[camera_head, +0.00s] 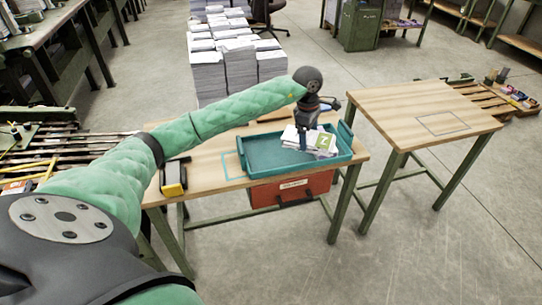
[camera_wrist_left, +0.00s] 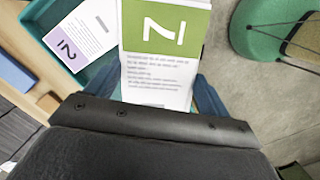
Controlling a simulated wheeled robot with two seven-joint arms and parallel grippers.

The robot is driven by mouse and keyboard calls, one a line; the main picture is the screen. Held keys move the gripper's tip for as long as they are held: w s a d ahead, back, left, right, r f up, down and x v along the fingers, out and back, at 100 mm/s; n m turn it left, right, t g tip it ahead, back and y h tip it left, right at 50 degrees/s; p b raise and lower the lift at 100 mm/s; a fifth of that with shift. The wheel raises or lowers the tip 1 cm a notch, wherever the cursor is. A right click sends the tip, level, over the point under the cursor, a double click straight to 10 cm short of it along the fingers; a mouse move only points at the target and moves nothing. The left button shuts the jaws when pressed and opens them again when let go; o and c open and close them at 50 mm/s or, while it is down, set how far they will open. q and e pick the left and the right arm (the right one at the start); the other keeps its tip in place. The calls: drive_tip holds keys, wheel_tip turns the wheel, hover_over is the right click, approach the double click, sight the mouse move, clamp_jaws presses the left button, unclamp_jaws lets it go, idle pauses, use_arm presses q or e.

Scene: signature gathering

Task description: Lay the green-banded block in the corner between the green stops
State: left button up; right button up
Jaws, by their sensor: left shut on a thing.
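The green-banded block (camera_wrist_left: 160,75) is a white paper block with a large character on its green end, which also shows in the head view (camera_head: 323,144). My left gripper (camera_head: 303,140) is shut on it at the right part of the teal tray (camera_head: 262,172); in the wrist view the dark fingers (camera_wrist_left: 160,105) flank its sides. I cannot tell whether it is clear of the tray. A purple-banded white block (camera_wrist_left: 80,35) lies beside it in the tray. A thin teal angled outline (camera_head: 226,166) marks the table left of the tray; I cannot make out raised stops. My right gripper is not in view.
A black and yellow device (camera_head: 174,178) stands at the left end of the wooden table (camera_head: 205,183). A red crate (camera_head: 290,188) sits under it. A second table (camera_head: 400,100) at right is bare except for a grey outlined rectangle. Paper stacks stand behind.

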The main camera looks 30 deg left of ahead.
use_arm(q)
drive_tip(key=n, duration=0.2)
drive_tip(key=a+n, duration=0.1)
drive_tip(key=n, duration=0.1)
drive_tip(key=w+n, duration=0.1)
drive_tip(key=n, duration=0.1)
drive_tip(key=shift+a+r+t, duration=0.1)
drive_tip(key=shift+a+t, duration=0.1)
drive_tip(key=shift+t, duration=0.1)
drive_tip(key=n, duration=0.5)
drive_tip(key=shift+w+a+n+y, duration=0.3)
drive_tip(key=shift+a+y, duration=0.1)
drive_tip(key=n, duration=0.4)
drive_tip(key=shift+w+a+t+y, duration=0.1)
drive_tip(key=shift+a+t+y, duration=0.05)
drive_tip(key=shift+t+y, duration=0.15)
drive_tip(key=n, duration=0.5)
drive_tip(key=shift+n+y, duration=0.3)
drive_tip(key=n, duration=0.2)
drive_tip(key=shift+n, duration=0.4)
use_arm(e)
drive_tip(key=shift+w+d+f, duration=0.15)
use_arm(q)
drive_tip(key=shift+a, duration=0.15)
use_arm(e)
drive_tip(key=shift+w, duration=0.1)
